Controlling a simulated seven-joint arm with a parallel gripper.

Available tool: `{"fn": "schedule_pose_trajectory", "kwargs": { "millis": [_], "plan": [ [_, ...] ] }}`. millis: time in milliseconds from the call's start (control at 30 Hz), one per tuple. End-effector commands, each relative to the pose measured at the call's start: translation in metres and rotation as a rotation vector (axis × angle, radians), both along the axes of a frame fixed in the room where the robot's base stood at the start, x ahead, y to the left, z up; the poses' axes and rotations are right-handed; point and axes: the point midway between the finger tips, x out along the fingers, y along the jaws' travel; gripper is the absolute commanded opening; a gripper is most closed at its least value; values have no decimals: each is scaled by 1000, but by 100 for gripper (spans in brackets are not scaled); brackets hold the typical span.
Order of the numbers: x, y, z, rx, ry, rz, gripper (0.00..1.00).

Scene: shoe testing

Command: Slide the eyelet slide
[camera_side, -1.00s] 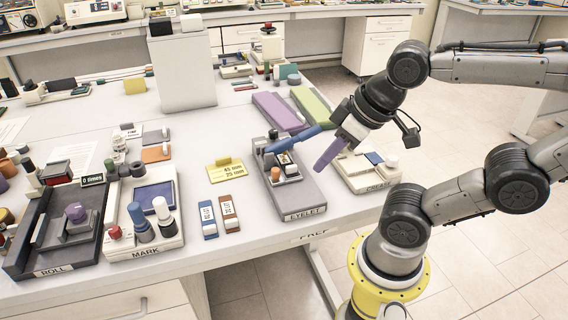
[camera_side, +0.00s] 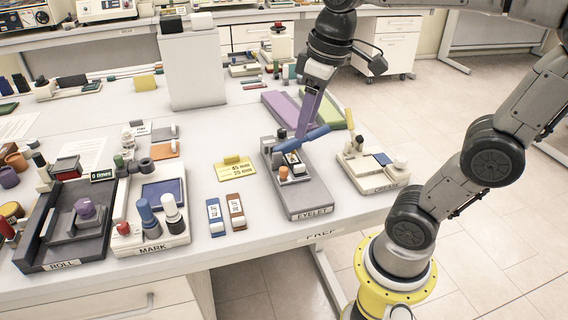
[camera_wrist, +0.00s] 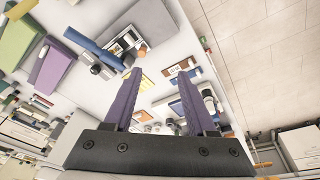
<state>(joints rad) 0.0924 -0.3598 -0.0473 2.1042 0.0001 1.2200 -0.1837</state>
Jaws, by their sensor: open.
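The eyelet station (camera_side: 308,204) is a dark grey base labelled EYELET near the table's front edge. It carries a blue lever (camera_side: 306,138), a small slide piece with white and black parts (camera_side: 294,167) and an orange-brown knob (camera_side: 283,173). My gripper (camera_side: 303,133) points down beside the lever in the side view; I cannot tell if it touches. In the wrist view its purple fingers (camera_wrist: 160,72) are spread with nothing between them. There the lever (camera_wrist: 92,46) and the orange knob (camera_wrist: 142,52) lie to the upper left of the fingertips.
The CREASE station (camera_side: 371,177) stands right of the eyelet station. Purple (camera_side: 283,111) and green (camera_side: 318,108) blocks lie behind. A yellow sign (camera_side: 235,169), a blue tag (camera_side: 216,216) and a brown tag (camera_side: 236,210) are left, then the MARK station (camera_side: 152,238).

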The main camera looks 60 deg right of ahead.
Motion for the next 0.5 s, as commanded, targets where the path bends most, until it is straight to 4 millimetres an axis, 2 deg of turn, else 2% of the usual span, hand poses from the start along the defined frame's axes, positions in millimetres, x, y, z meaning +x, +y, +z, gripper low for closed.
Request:
{"fn": "schedule_pose_trajectory", "kwargs": {
  "millis": [33, 100, 233, 333, 500],
  "plan": [
    [16, -7, 1, 1, 42, -10, 57],
    [33, -15, 0, 5, 90, -21, 57],
    [59, -30, -9, 17, 159, -50, 57],
    [72, -39, -18, 24, 190, -71, 57],
    [75, -45, -32, 31, 225, -89, 57]
  ]
}}
